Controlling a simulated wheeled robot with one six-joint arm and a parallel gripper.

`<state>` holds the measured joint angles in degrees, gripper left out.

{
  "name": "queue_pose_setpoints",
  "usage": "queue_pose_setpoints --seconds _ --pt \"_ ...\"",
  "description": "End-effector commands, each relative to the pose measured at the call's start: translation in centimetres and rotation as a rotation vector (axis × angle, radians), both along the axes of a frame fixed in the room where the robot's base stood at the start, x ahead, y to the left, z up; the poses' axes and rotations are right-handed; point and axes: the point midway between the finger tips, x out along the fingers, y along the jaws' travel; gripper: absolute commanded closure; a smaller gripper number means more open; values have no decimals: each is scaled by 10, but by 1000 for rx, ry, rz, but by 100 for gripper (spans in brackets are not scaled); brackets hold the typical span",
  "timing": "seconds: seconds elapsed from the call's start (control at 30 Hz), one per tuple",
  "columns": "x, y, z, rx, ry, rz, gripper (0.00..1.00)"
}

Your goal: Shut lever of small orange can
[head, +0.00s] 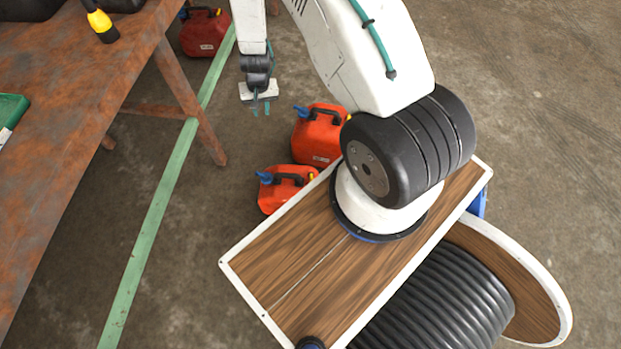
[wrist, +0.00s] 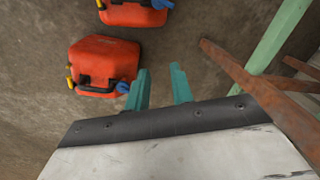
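The small orange can (head: 282,197) stands on the floor beside my base, with a black handle and a blue lever (head: 264,177) at its left end. In the wrist view the small can (wrist: 133,14) is cut off at the top edge, its blue lever (wrist: 161,4) at its right end. I cannot tell the lever's exact position. My gripper (head: 261,108) is open and empty, with teal fingers apart in the wrist view (wrist: 159,72). It is beyond the small can, left of the larger one, touching neither.
A larger orange can (head: 315,142) stands close beside the small one; it also shows in the wrist view (wrist: 103,58). A dark red can (head: 203,36) stands farther back. A rusty table (head: 95,80) is at left. A green floor stripe (head: 155,215) runs past bare floor.

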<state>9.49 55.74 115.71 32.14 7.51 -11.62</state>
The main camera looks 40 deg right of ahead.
Motion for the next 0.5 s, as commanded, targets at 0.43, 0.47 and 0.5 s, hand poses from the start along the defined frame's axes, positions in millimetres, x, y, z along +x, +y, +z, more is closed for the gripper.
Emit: queue_pose_setpoints --seconds 0.43,0.47,0.5 --pt "-136 -37 -229 -180 140 -148 77" --pt "-143 -38 -236 -188 147 -153 77" --pt "-152 -40 -244 -199 152 -158 77"
